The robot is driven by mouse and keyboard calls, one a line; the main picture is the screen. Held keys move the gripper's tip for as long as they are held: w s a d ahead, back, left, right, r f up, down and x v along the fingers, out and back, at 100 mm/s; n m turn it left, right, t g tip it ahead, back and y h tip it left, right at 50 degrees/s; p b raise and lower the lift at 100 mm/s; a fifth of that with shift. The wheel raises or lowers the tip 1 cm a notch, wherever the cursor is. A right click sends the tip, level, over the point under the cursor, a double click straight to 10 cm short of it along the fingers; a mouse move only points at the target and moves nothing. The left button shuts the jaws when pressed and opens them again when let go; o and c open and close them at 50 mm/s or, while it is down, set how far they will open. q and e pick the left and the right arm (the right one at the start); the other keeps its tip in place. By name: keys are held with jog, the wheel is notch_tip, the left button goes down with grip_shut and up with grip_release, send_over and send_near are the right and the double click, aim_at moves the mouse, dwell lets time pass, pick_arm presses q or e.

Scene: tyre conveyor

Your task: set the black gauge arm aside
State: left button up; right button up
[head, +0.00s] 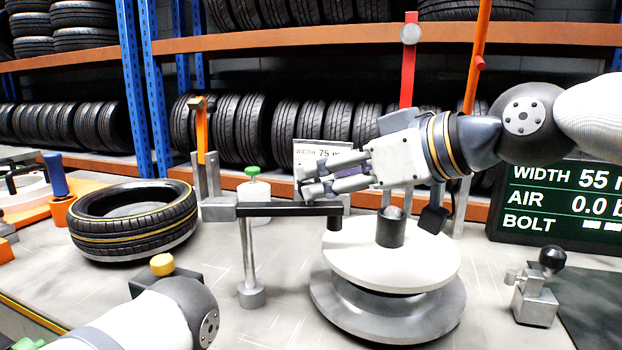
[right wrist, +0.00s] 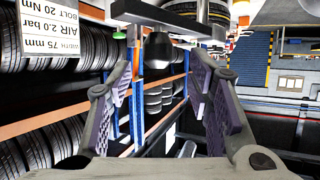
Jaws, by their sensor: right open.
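The black gauge arm (head: 290,210) is a level dark bar. Its left end meets a grey block (head: 218,209) on a thin upright post with a round foot, and its right end reaches to the white disc (head: 392,250). My right gripper (head: 312,180) is open, with its fingers pointing left just above the bar's right half in the head view. In the right wrist view a dark rounded knob (right wrist: 157,50) shows between the spread fingers (right wrist: 160,95); I cannot tell whether it belongs to the arm. My left gripper is out of view.
A tyre (head: 135,215) lies on the table at left. A black-ball lever (head: 545,270) stands at right, before the dark readout board (head: 560,200). Bare table lies around the post.

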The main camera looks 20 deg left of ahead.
aim_at(309, 180)
jog(key=x, duration=0.5)
jog(key=shift+w, duration=0.1)
jog(key=shift+c, duration=0.5)
grip_shut()
